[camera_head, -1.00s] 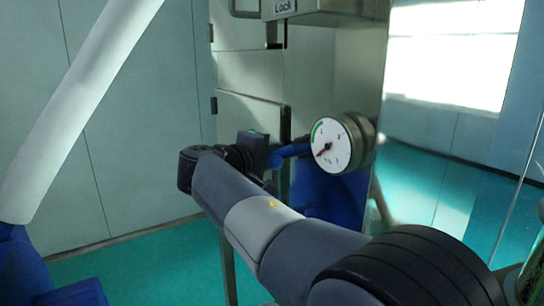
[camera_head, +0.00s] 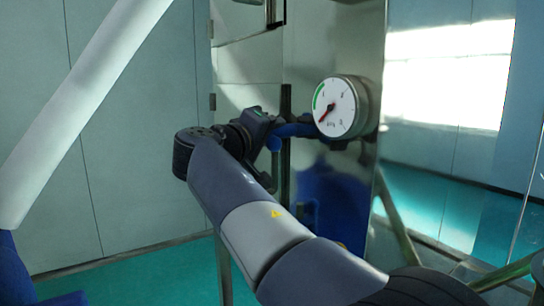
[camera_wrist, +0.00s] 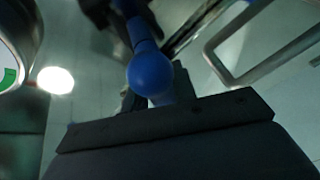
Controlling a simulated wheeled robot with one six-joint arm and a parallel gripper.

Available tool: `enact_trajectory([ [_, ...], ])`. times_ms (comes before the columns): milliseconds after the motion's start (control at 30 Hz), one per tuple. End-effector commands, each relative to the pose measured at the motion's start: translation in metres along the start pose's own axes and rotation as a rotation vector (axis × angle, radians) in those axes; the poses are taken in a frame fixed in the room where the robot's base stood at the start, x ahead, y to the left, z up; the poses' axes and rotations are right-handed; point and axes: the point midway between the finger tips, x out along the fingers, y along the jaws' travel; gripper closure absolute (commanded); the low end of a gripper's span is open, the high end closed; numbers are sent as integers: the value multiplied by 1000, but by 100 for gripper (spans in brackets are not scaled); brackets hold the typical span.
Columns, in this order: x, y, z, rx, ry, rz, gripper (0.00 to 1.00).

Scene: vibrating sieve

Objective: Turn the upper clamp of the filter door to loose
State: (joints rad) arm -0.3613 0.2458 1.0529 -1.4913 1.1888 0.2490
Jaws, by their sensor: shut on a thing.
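The blue clamp handle (camera_head: 292,131) runs leftward from below the gauge on the steel cabinet in the head view. My gripper (camera_head: 267,133) is at the handle's left end, with my arm reaching up to it from the lower right. In the wrist view, the round blue knob of the handle (camera_wrist: 150,73) is in front of my gripper (camera_wrist: 158,95), and the dark fingers show on both sides of its lower part. The gripper is shut on the handle. The clamp's pivot and the finger contact are mostly hidden.
A round gauge (camera_head: 341,106) with a white dial sits on the cabinet, just right of and above the handle; its rim also shows at the left of the wrist view (camera_wrist: 14,52). A slanted white pole (camera_head: 85,100) stands at the left. Open turquoise floor (camera_head: 150,270) lies behind my arm.

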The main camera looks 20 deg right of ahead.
Motion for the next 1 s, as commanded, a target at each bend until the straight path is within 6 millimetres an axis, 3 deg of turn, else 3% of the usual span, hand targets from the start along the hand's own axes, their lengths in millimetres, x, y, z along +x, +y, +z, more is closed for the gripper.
enact_trajectory([
  [33,0,-19,7,31,-1,1,97],
  [1000,1,-7,-1,808,169,323,97],
])
